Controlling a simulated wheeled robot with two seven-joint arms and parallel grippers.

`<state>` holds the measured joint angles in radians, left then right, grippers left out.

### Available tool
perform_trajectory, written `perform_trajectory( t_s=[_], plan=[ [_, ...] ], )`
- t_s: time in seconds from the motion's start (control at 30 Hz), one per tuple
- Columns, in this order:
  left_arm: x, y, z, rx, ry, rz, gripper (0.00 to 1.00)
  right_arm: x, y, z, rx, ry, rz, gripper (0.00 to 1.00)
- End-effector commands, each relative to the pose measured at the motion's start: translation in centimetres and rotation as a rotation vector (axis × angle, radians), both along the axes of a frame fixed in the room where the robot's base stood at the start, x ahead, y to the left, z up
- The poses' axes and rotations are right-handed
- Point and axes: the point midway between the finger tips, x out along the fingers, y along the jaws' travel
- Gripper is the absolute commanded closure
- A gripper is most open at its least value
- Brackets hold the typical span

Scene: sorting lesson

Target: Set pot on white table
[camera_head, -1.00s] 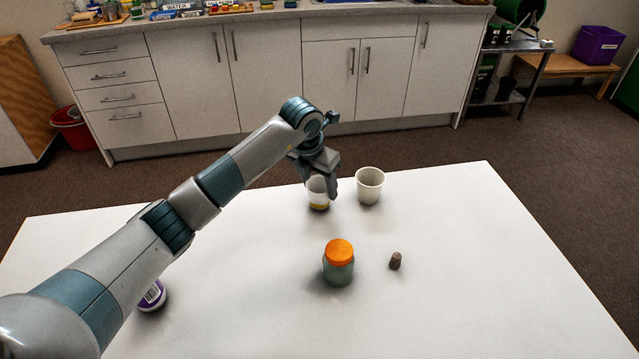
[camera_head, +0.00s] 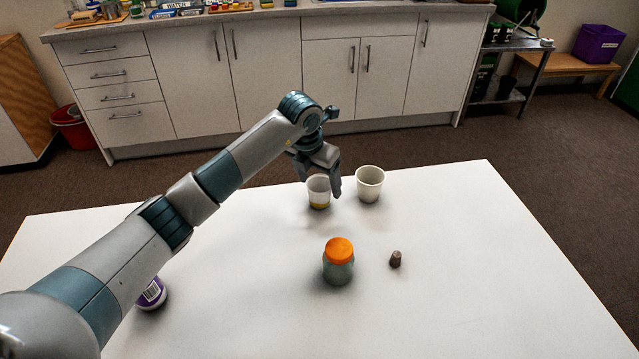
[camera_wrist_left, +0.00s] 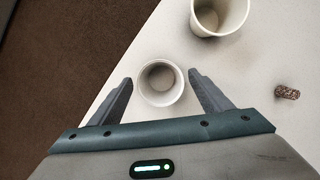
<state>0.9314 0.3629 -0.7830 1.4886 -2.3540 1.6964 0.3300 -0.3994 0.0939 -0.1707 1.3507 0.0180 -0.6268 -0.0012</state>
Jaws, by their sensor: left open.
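A small white pot with a yellow band near its base (camera_head: 318,192) stands upright on the white table (camera_head: 230,270), towards its far edge. My left gripper (camera_head: 324,180) is at this pot, fingers pointing down. In the left wrist view the pot (camera_wrist_left: 160,84) stands between the two spread fingers of my left gripper (camera_wrist_left: 162,84), with a gap at each side. A larger plain white pot (camera_head: 369,184) stands upright just to the right, apart from the gripper; it also shows in the left wrist view (camera_wrist_left: 220,14). My right gripper is not in view.
A jar with an orange lid (camera_head: 338,262) and a small brown cork-like piece (camera_head: 396,259) stand nearer on the table. A purple and white container (camera_head: 152,294) is partly hidden by my left arm. The table's right side is clear. Cabinets (camera_head: 265,80) stand beyond.

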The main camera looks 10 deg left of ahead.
Motion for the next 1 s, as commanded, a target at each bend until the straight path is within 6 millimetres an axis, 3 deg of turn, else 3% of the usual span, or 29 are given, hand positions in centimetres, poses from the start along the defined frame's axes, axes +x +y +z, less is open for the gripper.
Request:
perform_trajectory(
  t_s=[0.6, 1.0],
  plan=[
    [-2.4, 1.0, 9.4, 0.001, -0.001, -0.001, 0.28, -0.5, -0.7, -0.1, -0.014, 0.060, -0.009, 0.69],
    [-2.8, 1.1, 10.6, 0.001, 0.001, -0.001, 0.28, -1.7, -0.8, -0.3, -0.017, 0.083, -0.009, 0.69]
  ],
)
